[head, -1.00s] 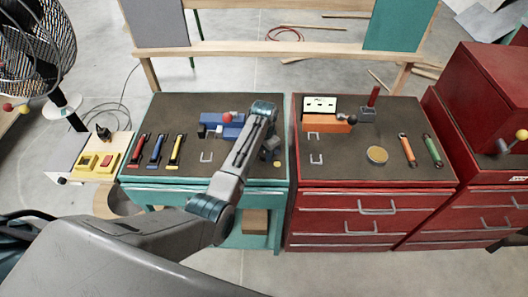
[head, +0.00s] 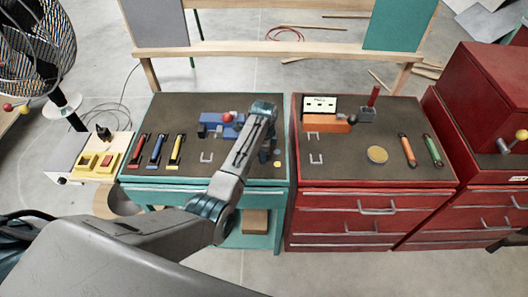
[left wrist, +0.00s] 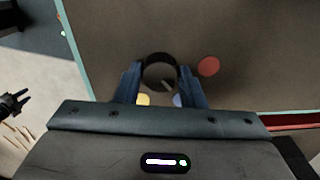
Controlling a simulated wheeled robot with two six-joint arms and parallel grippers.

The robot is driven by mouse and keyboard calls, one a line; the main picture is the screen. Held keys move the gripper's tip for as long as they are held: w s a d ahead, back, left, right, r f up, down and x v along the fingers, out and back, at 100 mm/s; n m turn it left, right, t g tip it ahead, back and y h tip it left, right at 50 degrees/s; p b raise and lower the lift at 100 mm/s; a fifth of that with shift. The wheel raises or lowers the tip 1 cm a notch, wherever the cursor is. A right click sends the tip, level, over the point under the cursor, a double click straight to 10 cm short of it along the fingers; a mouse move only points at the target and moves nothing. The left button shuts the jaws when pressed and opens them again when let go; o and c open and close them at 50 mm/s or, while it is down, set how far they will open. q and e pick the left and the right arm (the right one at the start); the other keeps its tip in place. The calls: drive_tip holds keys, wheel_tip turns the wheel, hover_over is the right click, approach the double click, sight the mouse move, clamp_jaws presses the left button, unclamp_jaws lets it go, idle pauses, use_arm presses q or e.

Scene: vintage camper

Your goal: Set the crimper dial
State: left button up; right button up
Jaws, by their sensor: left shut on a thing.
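In the left wrist view a round dark dial (left wrist: 160,68) with a pale pointer line sits between the two blue fingers of my left gripper (left wrist: 160,84), which is shut on it. The pointer slants down and right in that view, towards the blue disc (left wrist: 178,100). A yellow disc (left wrist: 143,99) and a red disc (left wrist: 209,66) also lie around the dial. In the head view my left arm reaches over the teal bench (head: 205,183) and hides most of the dial. The yellow disc (head: 277,164) shows there. My right gripper is not in the head view.
A blue fixture with a red ball (head: 227,118) stands behind my left arm. Three coloured tools (head: 156,152) lie on the bench's left side. The red bench (head: 370,205) to the right bears an orange fixture (head: 325,123), a round tin (head: 377,154) and two handles.

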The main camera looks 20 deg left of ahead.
use_arm(q)
drive_tip(key=m, duration=0.4)
drive_tip(key=shift+m, duration=0.3)
drive_tip(key=m, duration=0.3)
drive_tip(key=shift+w+m, duration=0.1)
drive_tip(key=shift+m, duration=0.2)
drive_tip(key=m, duration=0.4)
drive_tip(key=shift+m, duration=0.4)
drive_tip(key=shift+r+m, duration=0.1)
drive_tip(key=shift+m, duration=0.3)
drive_tip(key=o, duration=1)
